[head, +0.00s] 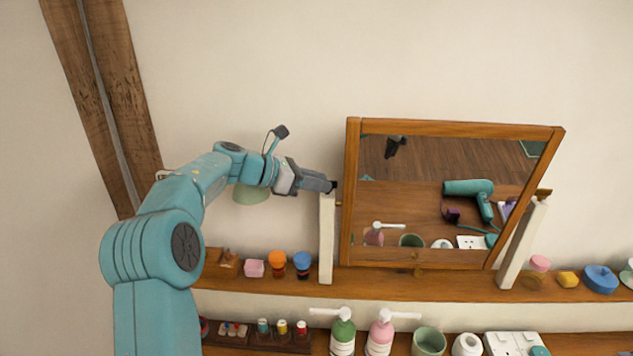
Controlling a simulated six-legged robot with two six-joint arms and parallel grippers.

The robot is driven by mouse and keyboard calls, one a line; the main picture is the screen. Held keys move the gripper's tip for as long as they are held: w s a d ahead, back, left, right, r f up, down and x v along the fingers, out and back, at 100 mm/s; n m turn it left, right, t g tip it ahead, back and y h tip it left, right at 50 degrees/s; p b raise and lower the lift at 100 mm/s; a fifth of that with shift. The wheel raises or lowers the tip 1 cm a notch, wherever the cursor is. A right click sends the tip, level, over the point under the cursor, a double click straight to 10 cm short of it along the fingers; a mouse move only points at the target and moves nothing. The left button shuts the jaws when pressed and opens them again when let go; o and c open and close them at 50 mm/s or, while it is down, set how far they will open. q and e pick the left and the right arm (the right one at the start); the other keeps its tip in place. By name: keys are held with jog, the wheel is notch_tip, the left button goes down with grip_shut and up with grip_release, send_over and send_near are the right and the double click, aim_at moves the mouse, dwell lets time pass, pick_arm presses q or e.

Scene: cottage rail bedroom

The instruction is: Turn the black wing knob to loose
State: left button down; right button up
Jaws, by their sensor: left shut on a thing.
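A tilting mirror (455,126) in a wooden frame hangs between two pale posts on a wooden shelf. The black wing knob (334,185) is at the top of the left post (326,240), beside the mirror frame. Only a small dark bit of it shows past my fingers, so its angle cannot be told. My left gripper (331,185) reaches in from the left and is shut on the knob. My right gripper is out of view.
The shelf (385,282) holds an orange-topped jar (277,260), a blue-topped jar (302,260) and a pink block (254,268) left of the post. Pump bottles (343,333) and a green cup (429,341) stand lower down. The wall above is clear.

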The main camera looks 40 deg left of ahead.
pick_arm(q)
jog(key=shift+w+d+n+g+y+p, duration=0.1)
jog(key=shift+d+n+g+y+p, duration=0.55)
jog(key=shift+n+y, duration=2.25)
jog(key=shift+w+d+n+g+y+p, duration=0.15)
jog(key=shift+d+n+g+y, duration=0.6)
jog(key=shift+n+y, duration=2.1)
jog(key=shift+w+d+n+g+y+p, duration=0.1)
jog(key=shift+d+n+g+y+p, duration=0.25)
jog(key=shift+n+g+y, duration=1.6)
jog(key=shift+f+n+t+y, duration=0.1)
jog(key=shift+n+t+y, duration=0.75)
jog(key=shift+y, duration=0.25)
